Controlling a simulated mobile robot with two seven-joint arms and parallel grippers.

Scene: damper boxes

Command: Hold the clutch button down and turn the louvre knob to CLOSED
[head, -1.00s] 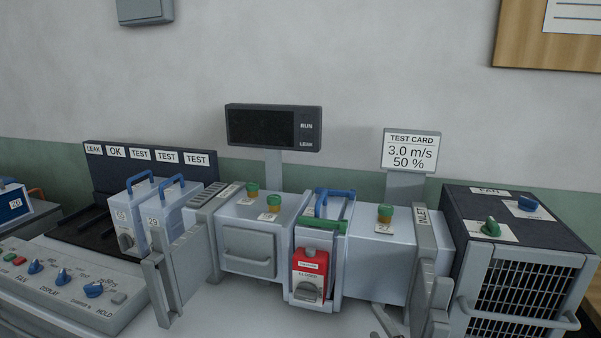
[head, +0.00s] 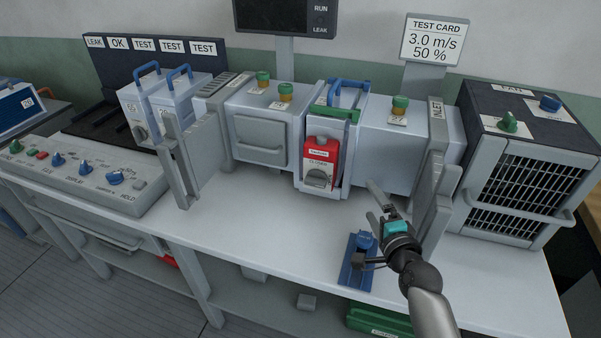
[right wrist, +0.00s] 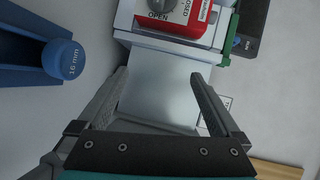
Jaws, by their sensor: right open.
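The damper box with a red front panel (head: 321,151) stands in the middle of the duct on the bench. The grey louvre knob (head: 318,179) is low on that panel. The panel (right wrist: 203,18) and knob (right wrist: 161,5) also show at the top of the right wrist view, with OPEN and CLOSED lettering beside the knob. The clutch button cannot be made out for certain. My right gripper (head: 371,202) is open and empty, to the right of the red panel and apart from it. Its spread fingers (right wrist: 160,92) show in the right wrist view. My left gripper is out of view.
A blue stand (head: 352,275) is on the bench near my right gripper; a blue piece marked 16 mm (right wrist: 65,60) shows in the wrist view. The fan box (head: 515,170) is at right, a control panel (head: 85,175) at left. The bench front (head: 260,220) is clear.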

